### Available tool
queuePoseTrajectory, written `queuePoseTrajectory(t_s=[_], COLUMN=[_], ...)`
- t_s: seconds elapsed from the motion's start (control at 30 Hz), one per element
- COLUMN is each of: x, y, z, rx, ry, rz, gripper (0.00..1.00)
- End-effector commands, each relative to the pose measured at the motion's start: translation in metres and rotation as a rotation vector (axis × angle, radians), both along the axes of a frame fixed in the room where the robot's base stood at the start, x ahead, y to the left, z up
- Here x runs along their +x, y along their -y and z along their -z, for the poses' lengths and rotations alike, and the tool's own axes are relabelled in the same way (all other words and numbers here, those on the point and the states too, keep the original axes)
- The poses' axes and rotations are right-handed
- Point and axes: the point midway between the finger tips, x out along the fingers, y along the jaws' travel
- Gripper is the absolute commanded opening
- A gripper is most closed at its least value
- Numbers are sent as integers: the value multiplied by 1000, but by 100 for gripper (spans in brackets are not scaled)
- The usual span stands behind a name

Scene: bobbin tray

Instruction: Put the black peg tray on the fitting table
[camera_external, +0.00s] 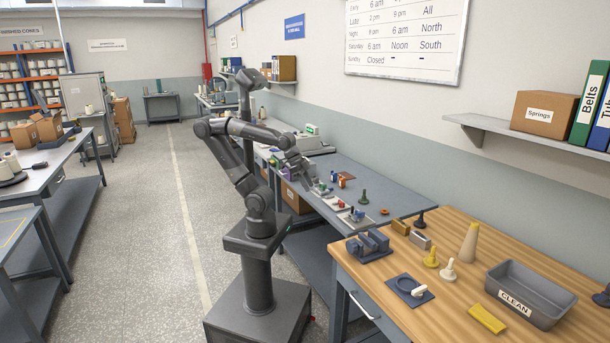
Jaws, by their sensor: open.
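My gripper (304,178) is at the end of my arm, low over the long grey bench (370,195) along the right wall. It is open, beside small coloured parts there; the fingertips are small in view. I cannot surely pick out the black peg tray. A dark, low tray-like item (62,139) lies by cardboard boxes on the left table (75,160), and a black base (12,181) with pale cones stands nearer on that table. No label shows which table is the fitting table. Nothing is seen held in my gripper.
A wooden-topped bench (455,300) at the front right holds a grey CLEAN bin (530,292), a blue vise-like block (368,245), a dark plate (409,290) and several pegs and cones. A shelf (520,140) juts from the right wall. The aisle floor (150,230) is clear.

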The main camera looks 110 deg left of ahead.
Motion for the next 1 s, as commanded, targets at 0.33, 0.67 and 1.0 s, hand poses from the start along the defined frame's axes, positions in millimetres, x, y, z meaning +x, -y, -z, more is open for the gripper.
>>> queuePoseTrajectory(t_s=[0.33, 0.67, 1.0], x=[62, 161, 275], y=[36, 52, 12], z=[12, 25, 47], rx=[-354, -837, -1366], ry=[-126, -241, -308], rz=[-227, -570, -980], gripper=[40, 40, 40])
